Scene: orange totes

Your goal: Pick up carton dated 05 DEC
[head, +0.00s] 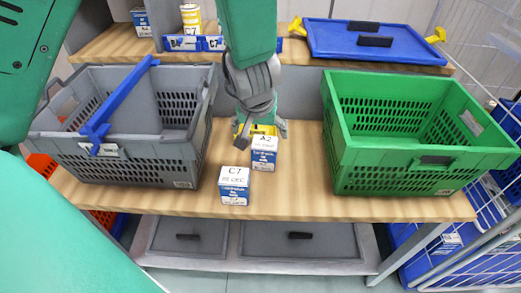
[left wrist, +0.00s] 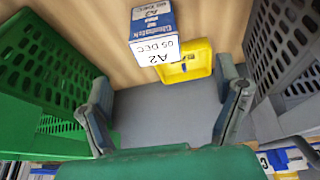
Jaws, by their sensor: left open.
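A small blue-and-white carton marked A2 (head: 264,157) stands on the wooden shelf between two crates. In the left wrist view the same carton (left wrist: 156,30) reads 05 DEC. A second carton marked C7 (head: 235,190) stands in front of it, to the left; its date is too small to read surely. My left gripper (head: 261,127) is just behind the A2 carton. In its wrist view the fingers (left wrist: 168,103) are spread wide with nothing between them, and the carton is beyond the tips. My right gripper is not in view.
A yellow open container (left wrist: 197,64) sits beside the A2 carton. A grey crate (head: 180,150) with a blue bar stands left, an empty green crate (head: 425,160) right. Cartons, a yellow-white can (head: 191,18) and a blue lid (head: 372,40) are on the back shelf.

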